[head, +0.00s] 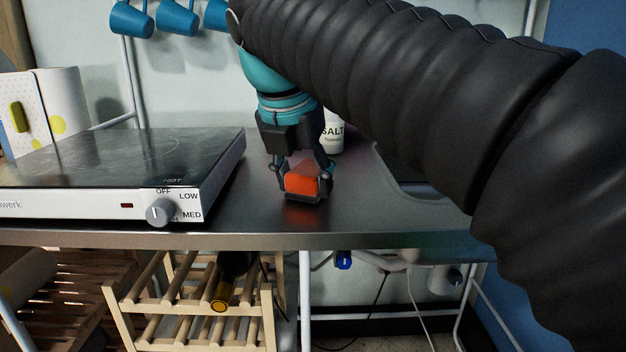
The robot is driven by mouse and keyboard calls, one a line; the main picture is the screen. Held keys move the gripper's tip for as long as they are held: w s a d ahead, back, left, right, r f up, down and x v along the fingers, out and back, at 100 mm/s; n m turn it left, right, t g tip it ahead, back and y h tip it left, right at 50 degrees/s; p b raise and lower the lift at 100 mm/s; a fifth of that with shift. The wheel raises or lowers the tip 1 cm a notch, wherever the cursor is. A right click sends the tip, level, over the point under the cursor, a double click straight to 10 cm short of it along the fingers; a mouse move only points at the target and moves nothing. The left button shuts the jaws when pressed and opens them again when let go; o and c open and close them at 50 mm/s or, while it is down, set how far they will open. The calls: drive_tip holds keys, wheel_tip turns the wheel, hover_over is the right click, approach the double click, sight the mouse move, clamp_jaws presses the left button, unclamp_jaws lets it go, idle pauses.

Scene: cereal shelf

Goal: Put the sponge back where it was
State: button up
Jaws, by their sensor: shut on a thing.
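My gripper (302,180) points down over the metal counter, right of the hot plate. It is shut on an orange-red block with a dark lower edge, which looks like the sponge (302,186). The sponge is at or just above the counter top; I cannot tell if it touches. The gripper's fingers cover its sides. My arm crosses the upper right of the head view and hides much of the counter behind it.
A hot plate (110,165) with a front knob (160,211) stands on the left of the counter (270,218). A white salt container (333,133) stands behind my gripper. Blue mugs (177,18) hang above. A wooden bottle rack (190,305) is below. The sink edge (400,178) lies right.

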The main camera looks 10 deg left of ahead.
drive_tip(key=o, duration=1.2)
drive_tip(key=shift+f, duration=0.1)
drive_tip(key=p+v, duration=0.3)
drive_tip(key=v, duration=0.9)
